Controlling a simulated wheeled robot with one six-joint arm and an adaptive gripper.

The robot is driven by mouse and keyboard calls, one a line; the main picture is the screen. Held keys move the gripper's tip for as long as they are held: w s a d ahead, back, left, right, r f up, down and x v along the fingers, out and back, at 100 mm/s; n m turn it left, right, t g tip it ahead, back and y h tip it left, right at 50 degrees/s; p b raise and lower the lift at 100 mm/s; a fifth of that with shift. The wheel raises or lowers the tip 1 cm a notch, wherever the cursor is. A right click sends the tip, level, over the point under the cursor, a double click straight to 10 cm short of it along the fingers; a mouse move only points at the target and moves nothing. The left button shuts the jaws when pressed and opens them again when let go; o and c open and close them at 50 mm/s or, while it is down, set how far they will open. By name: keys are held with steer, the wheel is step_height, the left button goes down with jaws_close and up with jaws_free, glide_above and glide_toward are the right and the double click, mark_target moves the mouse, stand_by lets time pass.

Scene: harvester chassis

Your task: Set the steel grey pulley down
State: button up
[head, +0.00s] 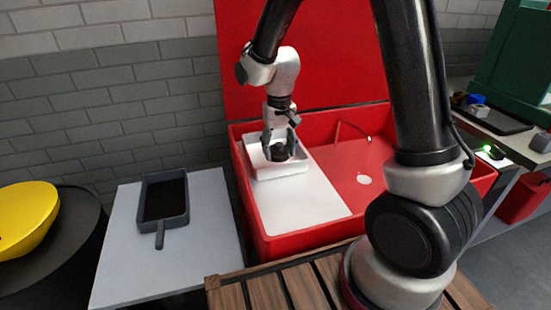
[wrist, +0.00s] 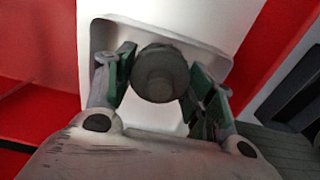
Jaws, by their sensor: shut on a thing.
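The steel grey pulley (wrist: 158,73) is a dark round part with a smaller raised hub, seen between the two green-padded fingers in the wrist view. My gripper (head: 281,150) is shut on the pulley and points down over a white tray (head: 262,172) in the head view. In that view the pulley (head: 279,154) is a small dark shape, partly hidden by the fingers. The tray rim also shows around the pulley in the wrist view (wrist: 101,35). I cannot tell whether the pulley touches the tray floor.
The tray stands on a white board (head: 300,205) inside a red open bin (head: 262,240). A dark pan (head: 163,222) lies on a grey table (head: 205,235) at left. A yellow object (head: 28,215) is at far left. The board's front is clear.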

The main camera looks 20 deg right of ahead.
mark_target(279, 159)
steer(key=shift+f, duration=2.15)
steer(key=o, duration=1.3)
steer(key=shift+f, duration=0.15)
steer(key=shift+o, duration=0.2)
step_height(279, 159, up, 12)
steer(key=shift+d+r, duration=0.1)
steer(key=shift+r, duration=0.15)
steer(key=s+d+r+t, duration=0.2)
steer(key=s+d+r, duration=0.4)
steer(key=s, duration=0.5)
steer(key=s+d+r+t, duration=0.2)
steer(key=s+d+r, duration=0.4)
steer(key=s, duration=0.5)
steer(key=d, duration=0.2)
steer(key=shift+s+d+r, duration=0.25)
steer(key=shift+d+r, duration=0.1)
